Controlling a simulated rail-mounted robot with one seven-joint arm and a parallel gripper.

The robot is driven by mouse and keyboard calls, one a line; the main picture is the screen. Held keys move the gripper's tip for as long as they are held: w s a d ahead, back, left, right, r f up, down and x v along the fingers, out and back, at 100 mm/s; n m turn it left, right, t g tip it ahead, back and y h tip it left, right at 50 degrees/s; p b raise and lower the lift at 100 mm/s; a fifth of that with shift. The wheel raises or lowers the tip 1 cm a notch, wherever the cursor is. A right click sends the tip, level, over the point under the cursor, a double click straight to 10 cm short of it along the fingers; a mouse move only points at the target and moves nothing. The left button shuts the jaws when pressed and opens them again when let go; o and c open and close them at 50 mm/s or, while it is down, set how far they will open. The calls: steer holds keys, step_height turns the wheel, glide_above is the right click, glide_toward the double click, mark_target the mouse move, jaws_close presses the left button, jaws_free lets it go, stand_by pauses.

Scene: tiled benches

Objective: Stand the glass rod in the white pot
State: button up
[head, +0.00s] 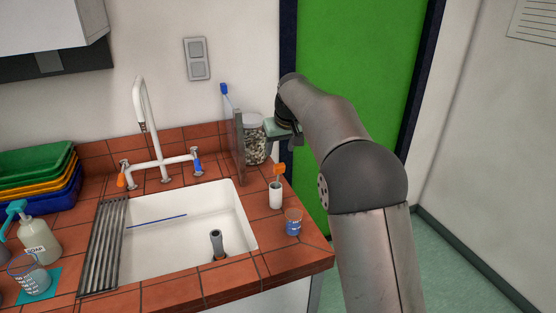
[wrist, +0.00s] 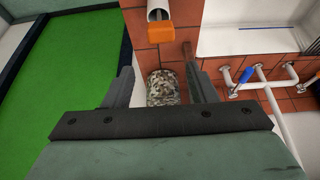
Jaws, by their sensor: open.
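A thin blue rod (head: 157,221), seemingly the glass rod, lies in the white sink; in the wrist view it shows as a short dark line (wrist: 250,28). A small white pot (head: 275,196) stands on the tiles right of the sink, with an orange-topped item (head: 278,171) upright in it. The pot (wrist: 157,9) and the orange top (wrist: 160,32) also show in the wrist view. My gripper (wrist: 162,78) is open and empty, pointing down near the pebble jar, behind the pot and far from the rod. In the head view my arm partly hides it.
The pebble jar (head: 255,142) stands beside an upright grey board (head: 239,145). The tap (head: 158,160) rises behind the sink (head: 230,215). A small beaker (head: 293,222) stands before the pot. A ribbed drainer (head: 104,245), soap bottle (head: 38,240) and stacked trays (head: 40,180) are left.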

steer(key=shift+v, duration=1.2)
steer(key=s+d+f+m+g+h, duration=0.1)
steer(key=s+d, duration=0.5)
steer(key=s, duration=0.3)
steer(key=s+d+f+m+g, duration=0.1)
steer(key=s+d+m, duration=0.1)
steer(key=s+d, duration=0.6)
steer(key=s+d+f, duration=0.1)
steer(key=s+f, duration=0.2)
steer(key=s, duration=0.5)
steer(key=s+d+f+m+g, duration=0.1)
steer(key=s+f, duration=0.3)
steer(key=s, duration=0.5)
steer(key=s+d+f+m+h, duration=0.1)
steer(key=s+d+f, duration=0.2)
steer(key=s, duration=0.6)
steer(key=shift+s+f, duration=0.15)
steer(key=shift+f, duration=0.2)
